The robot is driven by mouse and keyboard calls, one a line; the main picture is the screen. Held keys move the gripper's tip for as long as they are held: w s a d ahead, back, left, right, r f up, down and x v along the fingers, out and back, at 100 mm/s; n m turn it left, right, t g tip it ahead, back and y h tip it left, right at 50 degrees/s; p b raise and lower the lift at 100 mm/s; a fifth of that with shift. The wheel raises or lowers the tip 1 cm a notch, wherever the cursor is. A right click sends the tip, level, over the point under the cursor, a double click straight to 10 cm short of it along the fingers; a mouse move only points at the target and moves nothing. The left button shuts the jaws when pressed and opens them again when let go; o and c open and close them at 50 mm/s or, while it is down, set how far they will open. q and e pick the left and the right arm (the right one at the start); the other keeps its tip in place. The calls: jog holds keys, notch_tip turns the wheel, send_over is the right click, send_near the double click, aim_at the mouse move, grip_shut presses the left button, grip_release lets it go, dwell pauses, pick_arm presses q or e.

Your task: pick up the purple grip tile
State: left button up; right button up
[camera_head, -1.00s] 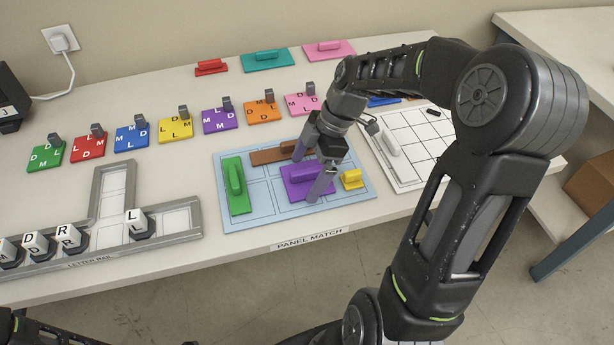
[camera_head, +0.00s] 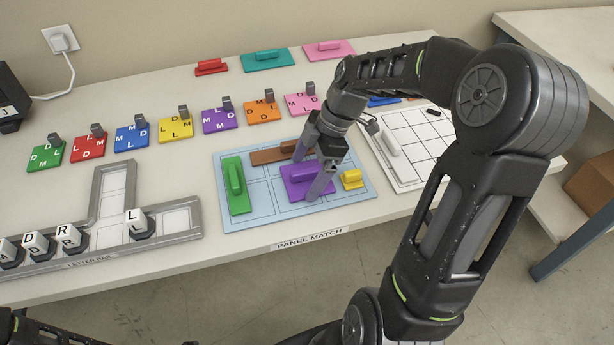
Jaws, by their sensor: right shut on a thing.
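The purple grip tile (camera_head: 293,190) lies on the light blue panel board (camera_head: 262,221), between the green and yellow tiles. It is a flat purple plate with a raised purple grip on top. My right gripper (camera_head: 308,182) is above it, shut on its grip; the fingers partly hide the grip. I cannot tell any gap between tile and board. The fingers of my left gripper do not show; only part of a dark arm is at the bottom left edge.
On the board, a green grip tile (camera_head: 237,190) is left, a brown one (camera_head: 270,156) behind and a small yellow one (camera_head: 352,180) close on the right. A white gridded board (camera_head: 412,143) stands further right. Lettered coloured tiles line the back. A letter rail (camera_head: 107,200) is left.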

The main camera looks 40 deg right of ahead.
aim_at(307, 170)
jog(key=c, duration=0.3)
notch_tip(307, 170, up, 10)
dwell(0.6)
dwell(0.5)
